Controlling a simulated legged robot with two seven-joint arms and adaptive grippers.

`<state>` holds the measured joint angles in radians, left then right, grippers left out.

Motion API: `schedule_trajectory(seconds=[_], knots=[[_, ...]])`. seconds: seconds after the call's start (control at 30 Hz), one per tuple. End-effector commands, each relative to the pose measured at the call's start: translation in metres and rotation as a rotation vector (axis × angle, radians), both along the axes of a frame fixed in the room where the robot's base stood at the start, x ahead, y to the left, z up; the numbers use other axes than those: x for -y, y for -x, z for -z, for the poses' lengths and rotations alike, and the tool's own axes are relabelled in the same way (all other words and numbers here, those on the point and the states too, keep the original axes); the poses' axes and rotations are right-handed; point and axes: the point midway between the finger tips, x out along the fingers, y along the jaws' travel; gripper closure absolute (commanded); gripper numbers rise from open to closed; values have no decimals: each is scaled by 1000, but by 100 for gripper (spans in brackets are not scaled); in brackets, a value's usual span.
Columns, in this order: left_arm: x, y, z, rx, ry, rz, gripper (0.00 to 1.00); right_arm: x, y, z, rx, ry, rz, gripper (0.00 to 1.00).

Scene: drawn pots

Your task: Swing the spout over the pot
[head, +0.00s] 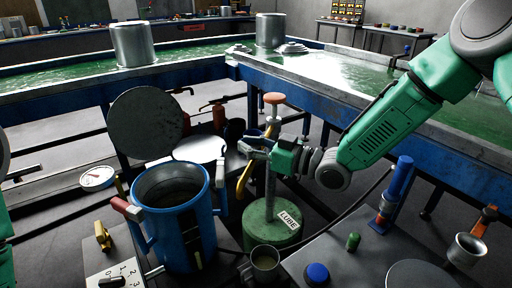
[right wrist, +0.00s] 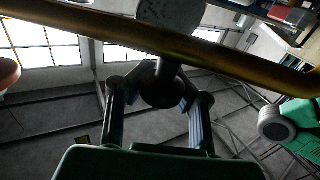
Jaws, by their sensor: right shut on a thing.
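The brass spout (head: 243,182) belongs to the pump on the green drum marked LUBE (head: 258,230); its curved end hangs left of the pump post. My right gripper (head: 255,148) is shut on the spout, beside the post. In the right wrist view, the brass tube (right wrist: 220,52) crosses the top, and the fingers close around a dark round part (right wrist: 160,88). The blue pot (head: 207,215) stands open to the left of the drum, its mouth facing up. The spout end is right of the pot's rim, not above it. My left gripper is out of view.
A round grey lid (head: 147,122) stands upright behind the pot. A dial gauge (head: 97,178) is to its left. A mug (head: 264,264) stands in front of the drum, and a blue upright cylinder (head: 397,188) at right. Green liquid troughs (head: 200,52) lie behind.

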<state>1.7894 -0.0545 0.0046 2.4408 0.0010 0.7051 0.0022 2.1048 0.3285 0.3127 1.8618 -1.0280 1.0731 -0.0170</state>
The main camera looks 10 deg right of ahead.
Motion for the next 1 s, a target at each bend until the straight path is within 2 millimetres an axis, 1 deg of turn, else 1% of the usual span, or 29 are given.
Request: schedule_trajectory(seconds=[0.03, 0.5, 0.67, 0.77, 0.8, 0.87, 0.9, 1.0], knots=[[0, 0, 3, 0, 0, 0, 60, -6, 4, 13, -24, 12, 10, 100], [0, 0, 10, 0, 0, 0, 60, -38, -25, 13, -25, 13, 219, 100], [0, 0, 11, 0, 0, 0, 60, -44, -33, 13, -26, 13, 268, 100], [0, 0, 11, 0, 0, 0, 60, -44, -33, 11, -23, 11, 268, 100], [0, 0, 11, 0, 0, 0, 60, -44, -32, 11, -22, 11, 267, 87], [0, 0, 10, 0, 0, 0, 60, -44, -32, 9, -20, 9, 268, 66], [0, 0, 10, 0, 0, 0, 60, -44, -32, 8, -18, 8, 269, 51], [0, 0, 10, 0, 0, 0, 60, -43, -33, 6, -14, 6, 270, 50]])
